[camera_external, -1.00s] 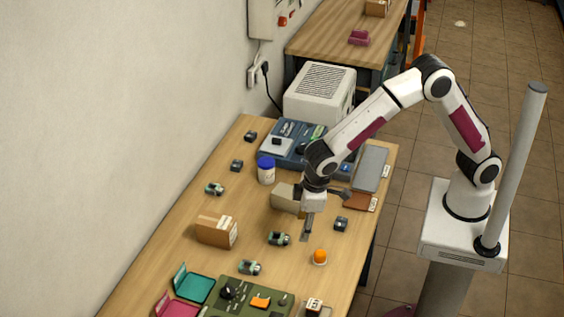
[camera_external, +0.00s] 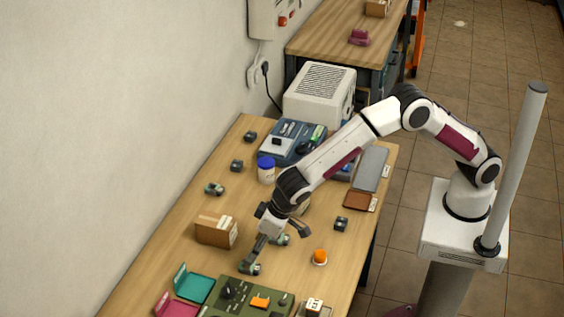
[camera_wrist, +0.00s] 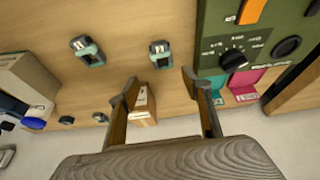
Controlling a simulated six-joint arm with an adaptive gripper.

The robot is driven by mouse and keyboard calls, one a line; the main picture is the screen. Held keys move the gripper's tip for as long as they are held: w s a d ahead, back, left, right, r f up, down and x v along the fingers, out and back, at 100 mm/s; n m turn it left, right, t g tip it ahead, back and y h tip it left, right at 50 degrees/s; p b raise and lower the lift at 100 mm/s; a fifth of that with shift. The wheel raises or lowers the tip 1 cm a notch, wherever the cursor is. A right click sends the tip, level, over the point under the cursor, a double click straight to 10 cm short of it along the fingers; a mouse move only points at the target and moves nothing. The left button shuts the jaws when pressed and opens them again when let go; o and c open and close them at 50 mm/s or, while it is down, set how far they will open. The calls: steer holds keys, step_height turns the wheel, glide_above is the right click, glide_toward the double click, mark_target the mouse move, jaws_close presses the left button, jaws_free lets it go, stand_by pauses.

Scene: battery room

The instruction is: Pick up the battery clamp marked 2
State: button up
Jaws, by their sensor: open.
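Several small green-and-dark battery clamps lie on the wooden bench; I cannot read a number on any. The clamp closest to my gripper (camera_external: 248,262) is low in the external view (camera_external: 250,269), and in the wrist view it lies just beyond the fingertips (camera_wrist: 161,53). My gripper is open and empty, its two fingers spread apart (camera_wrist: 158,90). A second clamp shows to the left in the wrist view (camera_wrist: 88,50) and is partly hidden behind my gripper in the external view (camera_external: 282,240). A third clamp (camera_external: 214,189) lies nearer the wall.
A green control panel (camera_external: 226,308) with teal (camera_external: 195,287) and magenta pieces is close to my gripper. A cardboard box (camera_external: 213,229) stands on the wall side. An orange-topped button (camera_external: 319,257), a blue-capped jar (camera_external: 266,172) and dark blocks (camera_external: 341,224) are around.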

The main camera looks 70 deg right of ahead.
mark_target(252, 267)
stand_by(0.4)
steer(key=shift+x, duration=1.3)
steer(key=shift+s+f, duration=0.1)
steer(key=shift+f, duration=0.05)
steer(key=shift+a+f, duration=0.2)
steer(key=shift+f, duration=0.75)
steer(key=shift+a+f, duration=0.15)
steer(key=shift+f, duration=0.8)
steer(key=shift+w+f, duration=0.5)
steer(key=shift+f, duration=0.1)
steer(key=c, duration=1.2)
